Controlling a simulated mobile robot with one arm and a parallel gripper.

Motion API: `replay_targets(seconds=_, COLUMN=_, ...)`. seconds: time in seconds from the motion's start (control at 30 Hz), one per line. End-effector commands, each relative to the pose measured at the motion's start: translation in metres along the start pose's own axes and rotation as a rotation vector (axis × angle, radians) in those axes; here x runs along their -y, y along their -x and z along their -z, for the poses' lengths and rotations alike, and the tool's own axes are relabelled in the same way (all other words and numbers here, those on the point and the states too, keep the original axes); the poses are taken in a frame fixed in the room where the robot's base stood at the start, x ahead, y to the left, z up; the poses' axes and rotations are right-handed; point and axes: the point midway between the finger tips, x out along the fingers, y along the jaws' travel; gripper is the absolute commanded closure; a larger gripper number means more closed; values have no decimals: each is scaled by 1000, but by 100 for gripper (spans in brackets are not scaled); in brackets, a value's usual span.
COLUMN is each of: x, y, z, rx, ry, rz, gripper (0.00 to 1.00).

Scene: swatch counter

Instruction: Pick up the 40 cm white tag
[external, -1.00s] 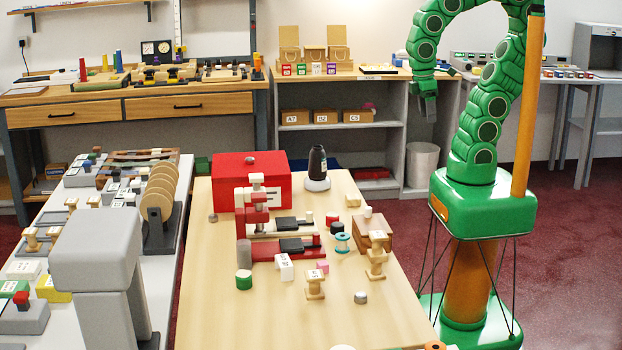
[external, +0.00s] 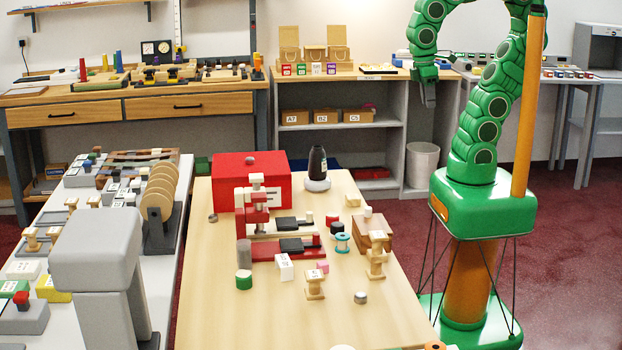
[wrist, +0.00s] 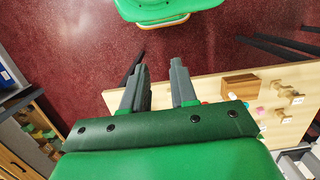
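A white block with a small dark-printed label (external: 284,267) stands on the wooden table, left of a wooden stand with a white labelled top (external: 315,283). The print is too small to read, so I cannot tell which label says 40 cm. A pink labelled piece (external: 322,267) stands close behind the stand. My gripper (external: 429,98) hangs in the air beyond the table's far right, well away from the white block. In the wrist view my gripper (wrist: 160,70) has its two fingers apart with nothing between them.
The wooden table (external: 225,325) also holds a red box (external: 232,170), a red and black clamp-like device (external: 262,225), a dark bottle (external: 317,163), a teal spool (external: 342,242) and a brown block (external: 372,222). Its front is mostly clear. A shelf unit (external: 340,147) stands behind.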

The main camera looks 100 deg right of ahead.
Motion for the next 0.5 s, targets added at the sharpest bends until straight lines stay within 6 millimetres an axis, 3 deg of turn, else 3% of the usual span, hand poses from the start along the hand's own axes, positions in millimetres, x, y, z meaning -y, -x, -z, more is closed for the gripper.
replay_targets(seconds=0.17, x=2, y=9, z=6, rx=-15, ry=-3, rz=3, gripper=73)
replay_targets(seconds=0.5, x=19, y=9, z=49, rx=-107, ry=-36, rz=33, gripper=73)
